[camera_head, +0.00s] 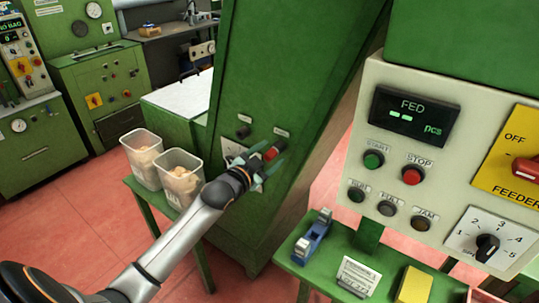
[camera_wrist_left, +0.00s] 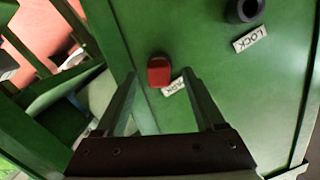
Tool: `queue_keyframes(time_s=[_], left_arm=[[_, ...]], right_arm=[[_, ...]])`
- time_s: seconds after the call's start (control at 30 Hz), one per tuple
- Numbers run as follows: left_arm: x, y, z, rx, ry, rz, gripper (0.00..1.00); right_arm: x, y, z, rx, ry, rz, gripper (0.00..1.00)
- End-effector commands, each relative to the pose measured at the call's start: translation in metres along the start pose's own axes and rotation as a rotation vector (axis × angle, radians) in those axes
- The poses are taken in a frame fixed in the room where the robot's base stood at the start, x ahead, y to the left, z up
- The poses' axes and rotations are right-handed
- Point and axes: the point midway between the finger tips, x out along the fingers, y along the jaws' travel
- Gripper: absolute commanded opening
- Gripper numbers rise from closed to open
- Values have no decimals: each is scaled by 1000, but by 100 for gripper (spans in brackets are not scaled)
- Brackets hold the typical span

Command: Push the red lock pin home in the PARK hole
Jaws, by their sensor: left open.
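The red lock pin (camera_head: 275,149) sticks out of the green machine panel. In the left wrist view the red lock pin (camera_wrist_left: 158,70) stands beside the PARK label (camera_wrist_left: 174,87), and its head hides the hole. I cannot tell how deep it sits. My left gripper (camera_head: 268,163) is open in front of the panel, and the pin shows between its two fingertips (camera_wrist_left: 160,75). I cannot tell whether they touch it. The black LOCK socket (camera_wrist_left: 243,10) with its LOCK label (camera_wrist_left: 250,39) is to the upper right there. My right gripper is not in view.
Two clear bins of corks (camera_head: 143,158) stand on a green table left of the panel. A control box (camera_head: 452,130) with buttons is at the right. Below it, a green shelf (camera_head: 330,262) holds a blue tape dispenser (camera_head: 313,238), a card and a yellow block.

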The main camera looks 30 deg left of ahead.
Motion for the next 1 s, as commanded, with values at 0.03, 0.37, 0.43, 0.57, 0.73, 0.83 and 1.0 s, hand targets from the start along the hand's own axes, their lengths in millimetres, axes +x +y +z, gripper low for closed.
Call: queue_keyframes(time_s=[0.03,0.37,0.43,0.57,0.73,0.83,1.0], left_arm=[[0,0,0,0,0,0,71],[-9,0,2,0,-2,1,71],[-18,1,2,1,-3,2,71],[-40,1,2,2,-2,2,71],[-72,1,2,2,-3,2,71],[-89,1,2,1,-3,1,71],[-111,1,1,1,-2,1,71]], right_arm=[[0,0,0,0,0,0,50],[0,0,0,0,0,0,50],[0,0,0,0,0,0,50],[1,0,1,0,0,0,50],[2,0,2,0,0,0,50],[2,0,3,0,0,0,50],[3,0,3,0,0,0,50]])
